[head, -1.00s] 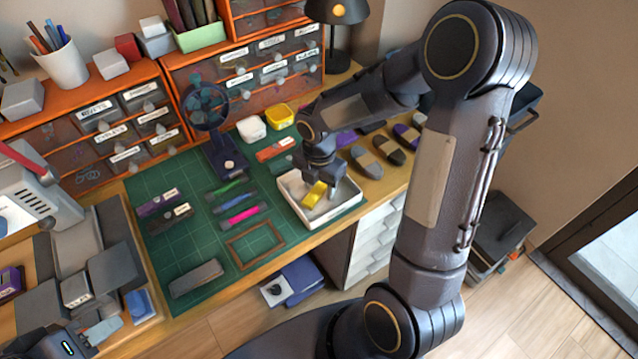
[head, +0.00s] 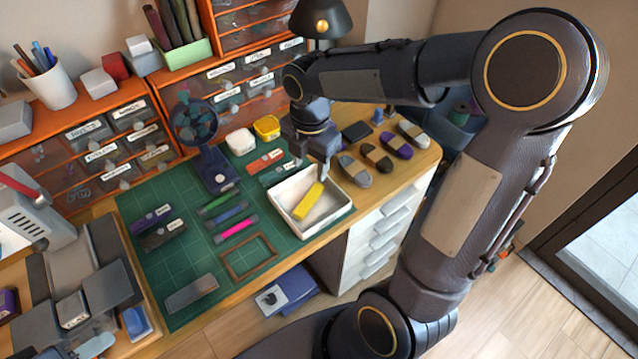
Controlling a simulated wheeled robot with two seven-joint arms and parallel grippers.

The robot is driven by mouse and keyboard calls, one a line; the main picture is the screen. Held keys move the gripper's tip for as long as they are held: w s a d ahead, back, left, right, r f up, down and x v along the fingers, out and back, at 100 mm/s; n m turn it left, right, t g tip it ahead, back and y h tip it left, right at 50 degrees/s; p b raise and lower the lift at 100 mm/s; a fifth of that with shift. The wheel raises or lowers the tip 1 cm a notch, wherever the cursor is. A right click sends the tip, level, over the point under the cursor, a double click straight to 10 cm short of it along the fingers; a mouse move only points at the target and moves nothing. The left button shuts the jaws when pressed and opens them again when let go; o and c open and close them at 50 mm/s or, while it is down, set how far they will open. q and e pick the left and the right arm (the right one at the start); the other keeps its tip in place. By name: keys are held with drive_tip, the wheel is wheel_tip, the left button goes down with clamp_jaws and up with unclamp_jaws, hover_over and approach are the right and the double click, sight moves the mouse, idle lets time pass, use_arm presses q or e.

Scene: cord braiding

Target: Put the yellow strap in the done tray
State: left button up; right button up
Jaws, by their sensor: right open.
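The yellow strap (head: 309,201) lies inside the white done tray (head: 343,208), on its floor, slanting across the middle. The tray sits at the right end of the green mat. My right gripper (head: 312,167) is above the back part of the tray, pointing down, open and empty, apart from the strap.
Green, blue and pink straps (head: 233,228) and a brown frame (head: 248,256) lie on the green mat (head: 180,265). A small fan (head: 195,125) stands behind. Several wrapped bundles (head: 376,157) lie right of the tray. Orange drawer units (head: 165,90) line the back.

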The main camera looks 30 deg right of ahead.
drive_tip(key=s+a+r+m+t+y, duration=0.25)
drive_tip(key=s+m, duration=0.55)
drive_tip(key=m, duration=0.4)
drive_tip(key=s+a+r+m+t+y, duration=0.1)
drive_tip(key=s+a+r+m+t, duration=0.15)
drive_tip(key=s+m, duration=0.75)
drive_tip(key=shift+m, duration=0.9)
drive_tip(key=r+p, duration=0.1)
drive_tip(key=w+r+p, duration=0.1)
drive_tip(key=r+p, duration=0.1)
drive_tip(key=w+d+r+p, duration=0.1)
drive_tip(key=shift+r+p, duration=0.25)
drive_tip(key=shift+p, duration=0.15)
